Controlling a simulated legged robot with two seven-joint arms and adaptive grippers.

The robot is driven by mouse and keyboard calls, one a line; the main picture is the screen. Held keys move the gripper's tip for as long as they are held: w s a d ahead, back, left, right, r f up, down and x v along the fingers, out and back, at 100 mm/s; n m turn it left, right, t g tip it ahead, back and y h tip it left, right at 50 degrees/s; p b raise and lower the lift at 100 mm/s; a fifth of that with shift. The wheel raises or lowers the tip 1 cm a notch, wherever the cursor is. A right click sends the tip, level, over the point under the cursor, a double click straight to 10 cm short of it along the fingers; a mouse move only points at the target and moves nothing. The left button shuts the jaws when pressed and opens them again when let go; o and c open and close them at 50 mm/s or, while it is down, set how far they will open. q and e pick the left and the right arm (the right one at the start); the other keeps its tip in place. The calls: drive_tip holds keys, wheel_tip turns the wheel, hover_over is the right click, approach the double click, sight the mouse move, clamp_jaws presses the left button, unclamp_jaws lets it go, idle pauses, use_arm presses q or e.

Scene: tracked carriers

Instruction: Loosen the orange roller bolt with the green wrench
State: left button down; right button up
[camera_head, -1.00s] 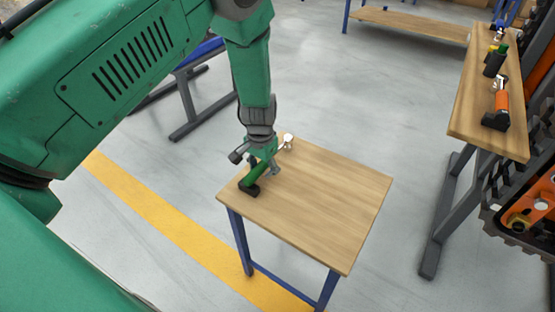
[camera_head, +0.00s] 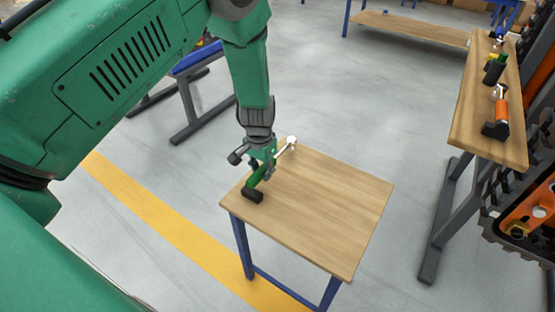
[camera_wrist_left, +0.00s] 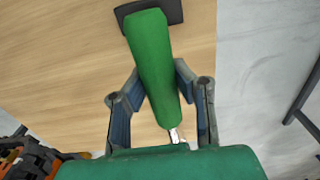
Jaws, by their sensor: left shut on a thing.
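The green wrench (camera_head: 256,179) is at the left corner of the small wooden table, with a black block (camera_head: 252,195) at its handle end and its pale metal head (camera_head: 291,141) pointing up and right. My left gripper (camera_head: 262,160) is shut on the wrench. In the left wrist view the gripper's fingers (camera_wrist_left: 160,112) lie on both sides of the green handle (camera_wrist_left: 150,55). I cannot tell whether the wrench is clear of the tabletop. An orange part (camera_head: 528,211) of a tracked carrier shows at the right edge; I cannot make out the roller bolt. My right gripper is not in view.
The small table (camera_head: 330,205) is otherwise bare. A longer wooden bench (camera_head: 470,125) at the right carries an orange-handled tool (camera_head: 501,110) and another green one (camera_head: 499,62). Grey floor between the tables is clear.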

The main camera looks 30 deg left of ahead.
use_arm(q)
drive_tip(key=shift+a+r+p, duration=0.25)
drive_tip(key=shift+r+p, duration=0.35)
drive_tip(key=shift+r, duration=0.25)
drive_tip(key=shift+r+p, duration=0.3)
drive_tip(key=r+p, duration=0.2)
drive_tip(key=r, duration=0.1)
drive_tip(key=shift+d, duration=0.4)
drive_tip(key=shift+a+f, duration=0.1)
drive_tip(key=shift+a, duration=0.15)
drive_tip(key=shift+w+a+r+p, duration=0.1)
drive_tip(key=shift+r+p, duration=0.3)
drive_tip(key=shift+p, duration=0.2)
wheel_tip(320, 180, up, 8)
drive_tip(key=p, duration=0.6)
drive_tip(key=s+p, duration=0.6)
drive_tip(key=s, duration=1.4)
drive_tip(key=shift+f, duration=0.4)
